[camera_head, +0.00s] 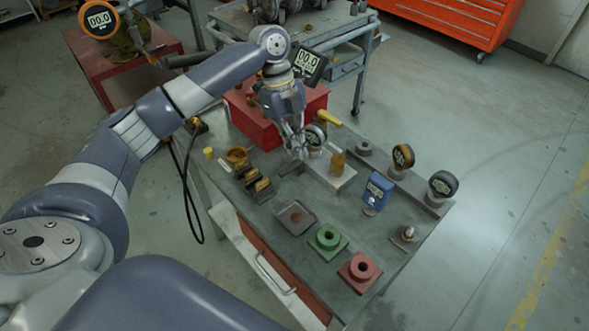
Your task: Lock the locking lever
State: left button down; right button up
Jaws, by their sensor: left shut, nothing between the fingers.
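My left gripper (297,152) points down over the workbench, shut and empty, just above the back end of a pale grey block (330,178). A small round gauge (316,136) stands close beside its fingers on the right. A short dark bar (290,168) lies just below the fingertips; I cannot tell whether they touch. A yellow handle (328,118) sticks out behind the gauge, and an amber upright piece (338,163) stands by the grey block. Which of these is the locking lever is not clear at this size. My right gripper is not in view.
On the workbench (372,255) stand a red box (252,125), a blue meter (377,190), a green block (328,239), a red block (360,270) and a grey tray (295,217). Round gauges (442,185) line the right edge. The floor to the right is clear.

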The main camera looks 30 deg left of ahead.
aim_at(290, 168)
pick_arm(q)
jog(key=p+x, duration=0.1)
jog(key=x, duration=0.9)
jog(key=shift+s+d, duration=0.1)
jog(key=shift+s, duration=0.05)
jog(key=a, duration=0.1)
jog(key=w+a+p, duration=0.1)
jog(key=shift+a+r, duration=0.1)
jog(key=shift+a, duration=0.2)
jog(key=shift+w+a, duration=0.25)
jog(key=shift+a, duration=0.4)
